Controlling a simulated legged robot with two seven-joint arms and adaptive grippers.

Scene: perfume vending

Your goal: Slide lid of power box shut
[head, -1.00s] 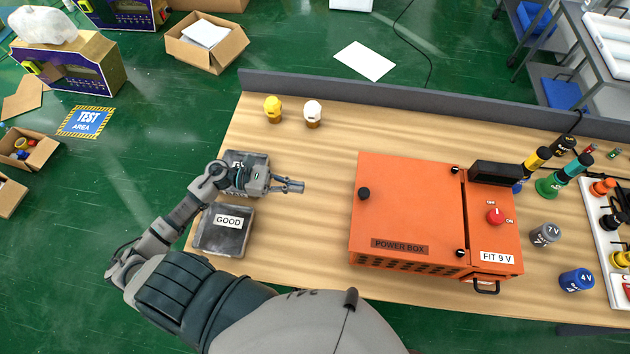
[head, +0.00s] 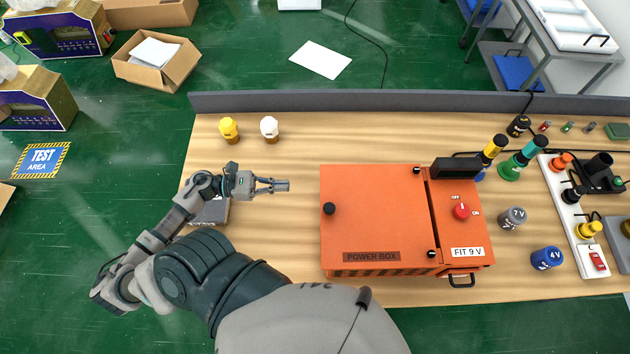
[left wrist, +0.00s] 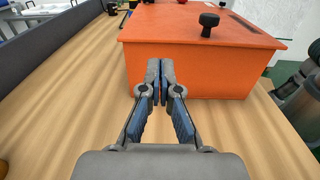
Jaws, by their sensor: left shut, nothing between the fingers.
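The orange power box (head: 375,270) stands on the wooden table, and it also shows in the left wrist view (left wrist: 190,75). Its flat orange lid (head: 375,215) has a round black knob (head: 329,209) near the left edge; the knob shows in the left wrist view (left wrist: 208,23). A narrow dark gap runs between the lid and the right panel with the red switch (head: 461,211). My left gripper (head: 286,186) is shut and empty, left of the box and apart from it, pointing at its left side. In the left wrist view its fingertips (left wrist: 160,68) meet before the box wall. My right gripper is not in view.
Grey and blue batteries (head: 546,258) and a white rack (head: 580,220) are on the right. A grey rail (head: 380,100) borders the back edge.

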